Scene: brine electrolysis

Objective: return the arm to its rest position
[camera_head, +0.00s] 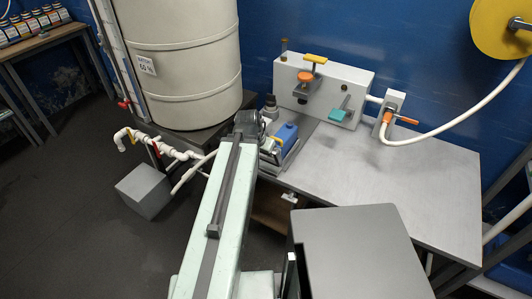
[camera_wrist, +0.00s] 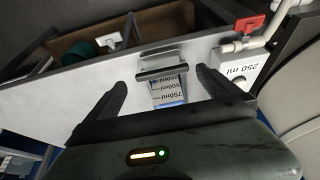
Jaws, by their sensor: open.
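My arm (camera_head: 222,205), pale green, reaches forward from the bottom of the head view to the left edge of the grey bench. My gripper (camera_wrist: 160,82) shows in the wrist view with its two dark fingers spread wide and nothing clamped between them. In the head view the fingertips are hidden behind the arm's end, close to a blue and grey object (camera_head: 286,133) on the bench.
The grey bench (camera_head: 420,185) carries a pale apparatus (camera_head: 335,88) and a hose fitting (camera_head: 391,105). A large cream tank (camera_head: 183,60) stands left of the arm, above white pipework (camera_head: 140,138) and a grey box (camera_head: 145,190). A yellow reel (camera_head: 500,27) hangs right. Floor is open left.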

